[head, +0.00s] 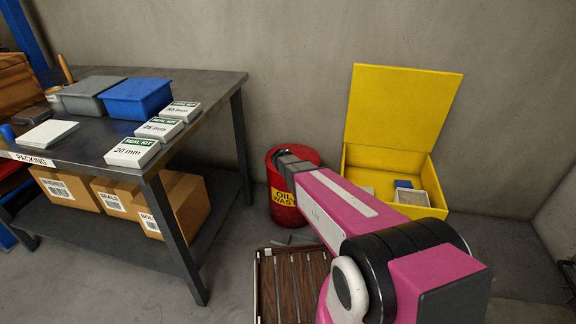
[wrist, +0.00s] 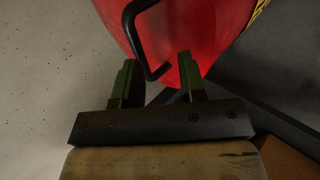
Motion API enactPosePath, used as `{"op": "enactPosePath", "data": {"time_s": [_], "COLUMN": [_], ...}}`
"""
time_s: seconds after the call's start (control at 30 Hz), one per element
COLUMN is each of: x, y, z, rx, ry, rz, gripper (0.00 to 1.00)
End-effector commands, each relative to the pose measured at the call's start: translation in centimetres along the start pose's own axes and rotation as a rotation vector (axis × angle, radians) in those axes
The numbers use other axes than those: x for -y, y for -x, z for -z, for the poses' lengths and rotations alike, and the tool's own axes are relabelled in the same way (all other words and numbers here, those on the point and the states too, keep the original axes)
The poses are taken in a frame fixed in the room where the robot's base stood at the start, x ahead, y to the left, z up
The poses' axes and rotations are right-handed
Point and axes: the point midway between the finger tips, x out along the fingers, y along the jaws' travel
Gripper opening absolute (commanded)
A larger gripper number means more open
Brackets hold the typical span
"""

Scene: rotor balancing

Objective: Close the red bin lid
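The red bin (head: 283,212) with a yellow "OIL WASTE" label stands on the floor right of the packing bench. My arm crosses in front of its top and hides much of it, so I cannot tell how far the lid is open. The wrist view shows a red curved surface (wrist: 206,28) close up; whether it is lid or body is unclear. A bent black handle (wrist: 149,42) stands out from it. My gripper (wrist: 160,75) is open, with the handle's lower end between its two green-dark fingers. I see no clear contact. In the head view the fingers are hidden.
The packing bench (head: 75,155) holds tubs and seal kit boxes, with cartons (head: 180,202) on its lower shelf. An open yellow chest (head: 435,185) stands by the wall at right. A brown slatted pallet (head: 265,290) lies in front of the bin.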

Motion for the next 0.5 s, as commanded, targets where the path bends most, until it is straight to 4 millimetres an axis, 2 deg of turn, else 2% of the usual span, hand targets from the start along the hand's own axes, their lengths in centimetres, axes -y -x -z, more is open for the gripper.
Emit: {"op": "enactPosePath", "data": {"time_s": [0.03,0.3,0.5], "x": [0.0,-0.1,-0.2], "y": [1.4,6.5,8.1], "z": [-0.2,-0.1,-0.1], "rx": [-0.002,-0.004,-0.003], "ry": [0.001,0.006,0.007], "rz": [-0.002,-0.008,-0.008], "gripper": [0.39,0.39,0.39]}}
